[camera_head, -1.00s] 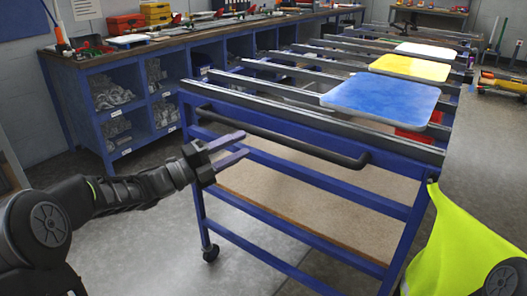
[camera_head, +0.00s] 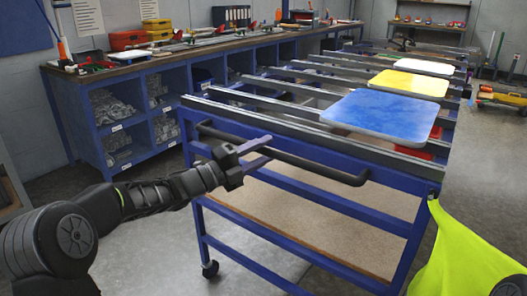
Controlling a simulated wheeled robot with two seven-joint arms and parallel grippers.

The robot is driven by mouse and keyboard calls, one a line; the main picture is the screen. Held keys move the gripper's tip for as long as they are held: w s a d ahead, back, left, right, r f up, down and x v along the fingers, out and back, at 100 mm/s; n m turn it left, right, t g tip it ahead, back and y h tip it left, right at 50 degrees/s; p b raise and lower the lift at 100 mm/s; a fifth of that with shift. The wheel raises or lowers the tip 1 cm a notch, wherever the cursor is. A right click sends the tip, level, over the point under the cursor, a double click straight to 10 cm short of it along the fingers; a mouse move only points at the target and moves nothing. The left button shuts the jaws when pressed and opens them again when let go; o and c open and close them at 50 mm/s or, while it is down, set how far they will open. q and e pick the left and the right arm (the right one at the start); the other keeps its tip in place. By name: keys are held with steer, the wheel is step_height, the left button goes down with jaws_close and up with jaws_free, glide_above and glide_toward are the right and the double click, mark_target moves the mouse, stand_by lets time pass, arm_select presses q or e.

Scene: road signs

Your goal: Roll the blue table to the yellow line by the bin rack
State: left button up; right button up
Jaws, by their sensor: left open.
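The blue table (camera_head: 322,193) is a wheeled blue frame with metal rails on top and a brown lower shelf (camera_head: 300,222). A black push handle (camera_head: 310,165) runs along its near side. A caster (camera_head: 210,269) shows at its near left foot. My left gripper (camera_head: 268,150) is open, with its fingers at the handle's left half; I cannot tell whether they touch it. My right gripper is not in view. The yellow line and the bin rack cannot be made out.
Blue, yellow and white sign panels (camera_head: 383,114) lie on the rails. A yellow-green vest (camera_head: 460,250) hangs at the table's near right corner. A long workbench (camera_head: 125,68) with cubbies stands at the left and back. Grey floor is open at the right.

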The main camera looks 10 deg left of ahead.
arm_select(q)
steer(key=shift+w, duration=0.1)
steer(key=shift+c, duration=0.4)
jaws_close()
stand_by(1.0)
